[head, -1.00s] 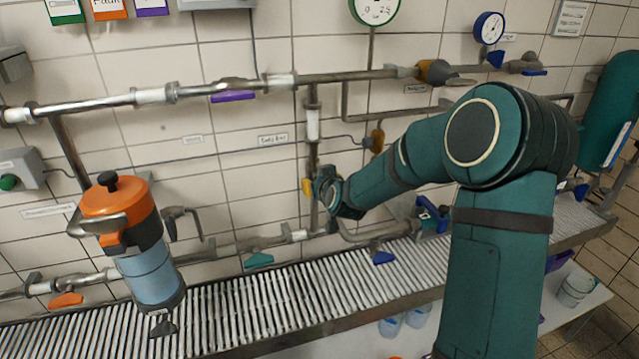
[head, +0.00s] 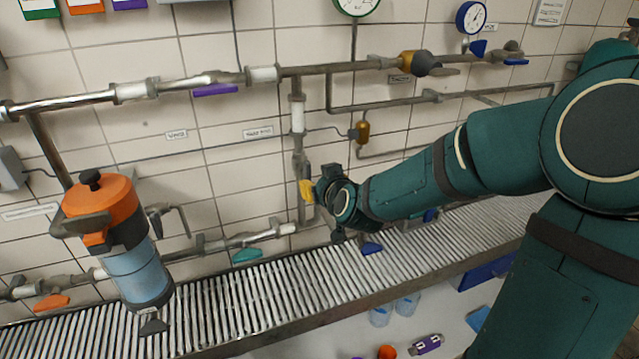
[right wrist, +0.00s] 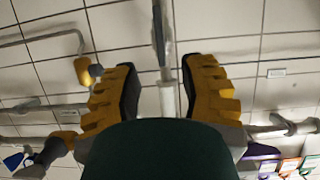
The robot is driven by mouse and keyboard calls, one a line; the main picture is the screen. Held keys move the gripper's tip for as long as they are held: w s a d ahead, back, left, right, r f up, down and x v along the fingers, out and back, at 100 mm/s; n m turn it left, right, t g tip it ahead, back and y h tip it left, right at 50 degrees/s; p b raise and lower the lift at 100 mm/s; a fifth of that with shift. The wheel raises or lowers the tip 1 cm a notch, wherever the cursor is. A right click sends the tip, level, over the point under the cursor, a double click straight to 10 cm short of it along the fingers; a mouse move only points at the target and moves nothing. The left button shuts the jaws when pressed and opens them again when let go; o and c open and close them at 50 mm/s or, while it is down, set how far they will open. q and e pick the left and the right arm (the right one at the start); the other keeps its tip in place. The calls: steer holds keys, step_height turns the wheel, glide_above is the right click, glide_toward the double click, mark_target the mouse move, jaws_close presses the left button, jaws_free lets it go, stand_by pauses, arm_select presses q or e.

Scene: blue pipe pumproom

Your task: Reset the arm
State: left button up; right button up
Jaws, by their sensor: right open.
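My right arm comes in from the right in the head view, and its gripper (head: 307,190) is beside the vertical pipe (head: 298,118) on the tiled wall. Only a yellow finger shows there; the wrist hides the rest. In the right wrist view, my right gripper (right wrist: 165,80) is open, with its two yellow and black fingers apart. The vertical pipe's white section (right wrist: 167,100) shows in the gap between them, and a narrow grey part (right wrist: 160,35) lies in line with it. I cannot tell whether the fingers touch the pipe. My left gripper is not in view.
An orange-topped canister (head: 138,270) stands at left above the slatted drain rack (head: 235,310). A horizontal pipe (head: 205,83) crosses the wall above, with a brass valve (head: 413,63). A lower pipe has a teal handle (head: 247,255) and a blue handle (head: 371,248). Clear cups sit below the rack.

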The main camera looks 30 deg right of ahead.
stand_by(0.4)
steer(key=s+a+f+g+y, duration=0.25)
steer(key=a+f, duration=0.45)
steer(key=f, duration=0.4)
steer(key=s+a+f+g+y, duration=0.1)
steer(key=a+f+g+y, duration=0.15)
steer(key=a+f, duration=0.65)
steer(key=s+a+f+g+y, duration=0.2)
steer(key=s+a+f+g, duration=0.4)
steer(key=s+f, duration=0.8)
steer(key=a, duration=0.3)
steer(key=shift+a+f+n+g, duration=0.2)
steer(key=shift+f+n+g, duration=0.1)
steer(key=shift+f, duration=0.05)
